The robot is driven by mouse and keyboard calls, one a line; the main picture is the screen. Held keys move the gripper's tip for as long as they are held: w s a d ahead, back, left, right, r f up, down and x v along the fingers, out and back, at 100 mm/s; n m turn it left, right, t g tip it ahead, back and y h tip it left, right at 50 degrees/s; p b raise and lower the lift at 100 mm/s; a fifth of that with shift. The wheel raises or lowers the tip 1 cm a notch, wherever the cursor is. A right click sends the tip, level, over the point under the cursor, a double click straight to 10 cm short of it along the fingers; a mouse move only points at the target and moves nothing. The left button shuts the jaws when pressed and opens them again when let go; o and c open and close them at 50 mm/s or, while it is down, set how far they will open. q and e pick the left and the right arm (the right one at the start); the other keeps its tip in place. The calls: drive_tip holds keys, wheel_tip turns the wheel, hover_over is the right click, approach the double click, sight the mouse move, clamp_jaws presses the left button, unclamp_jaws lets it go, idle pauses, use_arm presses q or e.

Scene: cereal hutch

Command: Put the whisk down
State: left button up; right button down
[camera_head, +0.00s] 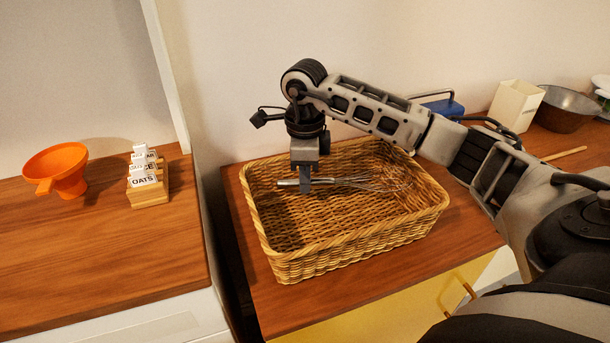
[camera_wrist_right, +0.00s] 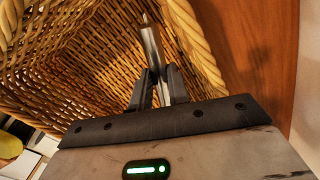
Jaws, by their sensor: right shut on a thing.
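The whisk (camera_head: 372,183) has a metal handle and wire loops. My right gripper (camera_head: 305,185) is shut on its handle and holds it roughly level over the wicker basket (camera_head: 345,249), with the loops pointing right. The whisk seems to be within or just above the basket's opening; I cannot tell whether it touches the basket. In the right wrist view, the handle (camera_wrist_right: 152,45) runs between the two fingers (camera_wrist_right: 160,85), with the basket's woven wall (camera_wrist_right: 85,50) behind it. My left gripper is not in view.
The basket stands on a wooden counter (camera_head: 470,240). A cream container (camera_head: 515,105), a metal bowl (camera_head: 566,108) and a blue-handled item (camera_head: 445,106) stand behind my right arm. On the left counter are an orange funnel (camera_head: 62,170) and a wooden holder with labels (camera_head: 148,187).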

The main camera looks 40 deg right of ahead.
drive_tip(key=shift+f, duration=0.3)
drive_tip(key=c, duration=1.3)
unclamp_jaws()
drive_tip(key=shift+c, duration=0.2)
wheel_tip(320, 180, up, 12)
